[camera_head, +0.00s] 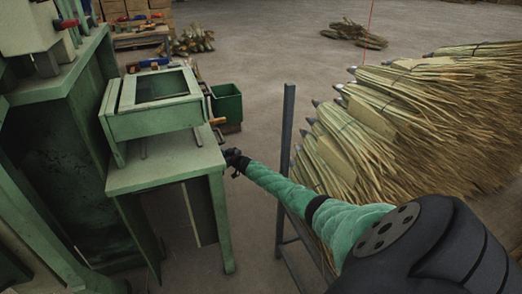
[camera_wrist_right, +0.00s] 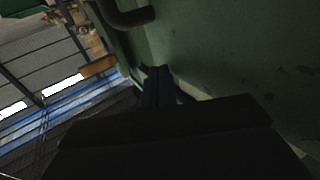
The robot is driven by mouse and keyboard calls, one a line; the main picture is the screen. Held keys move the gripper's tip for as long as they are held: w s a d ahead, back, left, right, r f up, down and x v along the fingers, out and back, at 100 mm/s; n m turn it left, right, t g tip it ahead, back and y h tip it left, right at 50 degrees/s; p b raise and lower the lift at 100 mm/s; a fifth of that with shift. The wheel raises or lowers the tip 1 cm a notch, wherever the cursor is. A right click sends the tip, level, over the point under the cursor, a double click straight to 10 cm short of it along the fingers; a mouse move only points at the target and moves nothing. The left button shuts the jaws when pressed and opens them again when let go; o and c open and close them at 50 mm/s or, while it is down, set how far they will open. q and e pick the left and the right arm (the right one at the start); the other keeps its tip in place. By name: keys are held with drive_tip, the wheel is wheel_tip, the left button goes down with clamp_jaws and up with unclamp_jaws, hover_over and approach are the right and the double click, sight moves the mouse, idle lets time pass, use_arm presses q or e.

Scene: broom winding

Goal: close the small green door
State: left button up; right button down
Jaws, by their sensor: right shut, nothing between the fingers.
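A green machine table (camera_head: 165,172) stands at the left in the head view, with a green framed box (camera_head: 155,121) on top. Below the tabletop a narrow green panel (camera_head: 138,232) hangs at an angle; I cannot tell for certain whether it is the small green door. My right gripper (camera_head: 236,158) is just off the table's right edge. In the right wrist view its dark fingers (camera_wrist_right: 158,86) are shut and empty, close to a scuffed green surface (camera_wrist_right: 230,60) with a dark bent handle (camera_wrist_right: 128,14). Contact is unclear. My left gripper is out of view.
A large pile of straw brooms (camera_head: 410,120) lies at the right behind a grey metal post (camera_head: 286,145). A green bin (camera_head: 227,103) stands behind the table. An orange-handled part (camera_head: 217,121) juts from the box's right side. Open floor lies beyond.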

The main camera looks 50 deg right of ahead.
drive_tip(key=shift+s, duration=0.1)
drive_tip(key=s+d, duration=0.1)
drive_tip(key=s, duration=0.6)
drive_tip(key=shift+s+b, duration=0.25)
drive_tip(key=shift+b, duration=0.05)
drive_tip(key=shift+f, duration=0.1)
